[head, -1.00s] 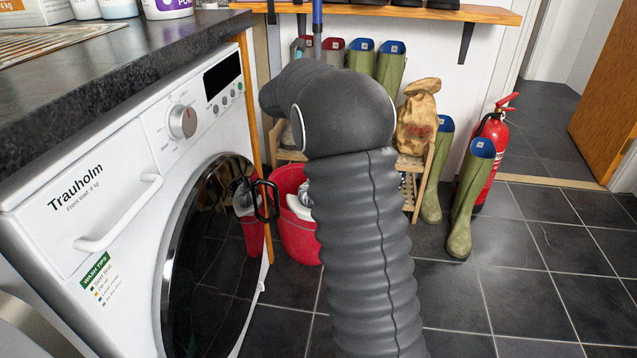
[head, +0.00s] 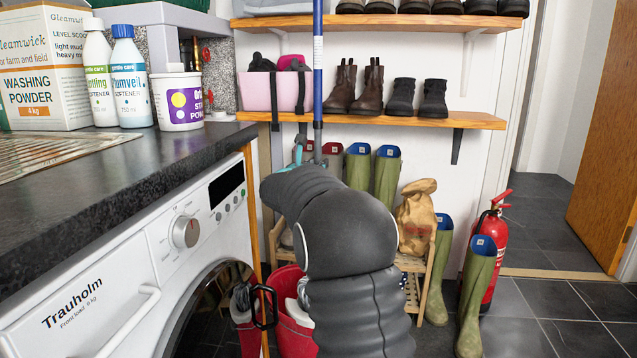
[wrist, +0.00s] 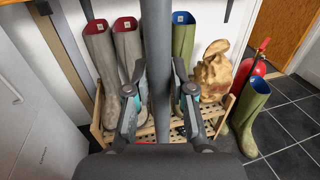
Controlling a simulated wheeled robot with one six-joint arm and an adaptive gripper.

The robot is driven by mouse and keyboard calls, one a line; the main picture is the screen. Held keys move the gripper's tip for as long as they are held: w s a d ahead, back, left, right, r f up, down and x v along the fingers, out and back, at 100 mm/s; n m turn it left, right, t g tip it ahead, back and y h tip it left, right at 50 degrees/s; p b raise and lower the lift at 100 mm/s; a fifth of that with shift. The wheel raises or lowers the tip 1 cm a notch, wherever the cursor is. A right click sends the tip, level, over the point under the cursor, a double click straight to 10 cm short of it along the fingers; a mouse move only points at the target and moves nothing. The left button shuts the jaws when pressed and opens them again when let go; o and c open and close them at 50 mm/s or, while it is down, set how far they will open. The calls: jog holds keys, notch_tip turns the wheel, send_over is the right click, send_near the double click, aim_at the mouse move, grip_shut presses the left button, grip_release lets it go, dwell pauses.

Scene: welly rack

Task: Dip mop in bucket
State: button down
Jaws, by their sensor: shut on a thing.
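The mop's blue pole (head: 318,70) stands upright in front of the shelves in the head view. My gripper (head: 306,152) is around its lower visible part, mostly hidden by my arm. In the wrist view the pole (wrist: 156,50) looks dark and runs between the two fingers of my gripper (wrist: 159,100), which is shut on it. The red bucket (head: 288,335) stands on the floor beside the washing machine, partly covered by my arm. A whitish thing shows at its rim; I cannot tell whether it is the mop head. The pole's lower end is hidden.
The washing machine (head: 110,290) and dark worktop (head: 110,165) bound the left. Behind the pole are a wooden boot rack (wrist: 215,115) with boots and a paper sack (head: 415,215), under a shelf (head: 400,118). Loose green boots (head: 475,300) and a fire extinguisher (head: 495,225) stand right.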

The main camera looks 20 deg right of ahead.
aim_at(316, 120)
notch_tip(316, 120, up, 6)
jog(key=shift+r+p, duration=0.2)
jog(key=shift+p, duration=0.5)
notch_tip(316, 120, up, 6)
jog(key=p, duration=0.5)
